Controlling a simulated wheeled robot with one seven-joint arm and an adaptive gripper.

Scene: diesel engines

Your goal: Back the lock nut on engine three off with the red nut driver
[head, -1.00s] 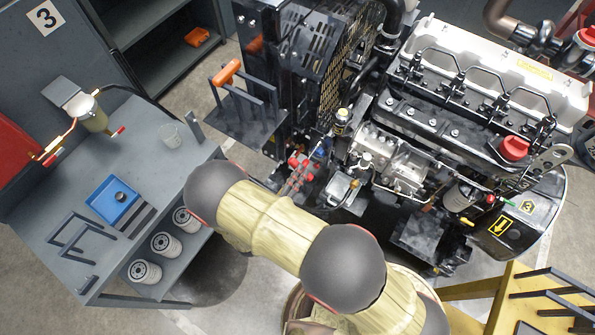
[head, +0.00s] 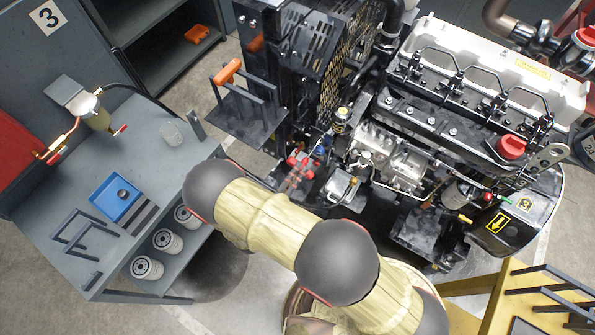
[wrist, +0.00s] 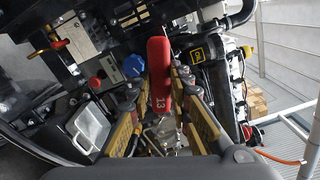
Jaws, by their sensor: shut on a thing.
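The red nut driver (wrist: 160,70), its handle marked 13, is held between the two yellow-and-black fingers of my gripper (wrist: 162,105) in the wrist view. Its handle points to the top of the picture. The driver's tip and the lock nut cannot be made out. In the head view, engine three (head: 470,110) fills the upper right, with a yellow 3 label on its black end at lower right.
White filters (head: 147,267) sit below. A yellow stand (head: 490,310) is at lower right. In the wrist view, a red knob (wrist: 95,83) and a blue knob (wrist: 133,66) lie left of the driver.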

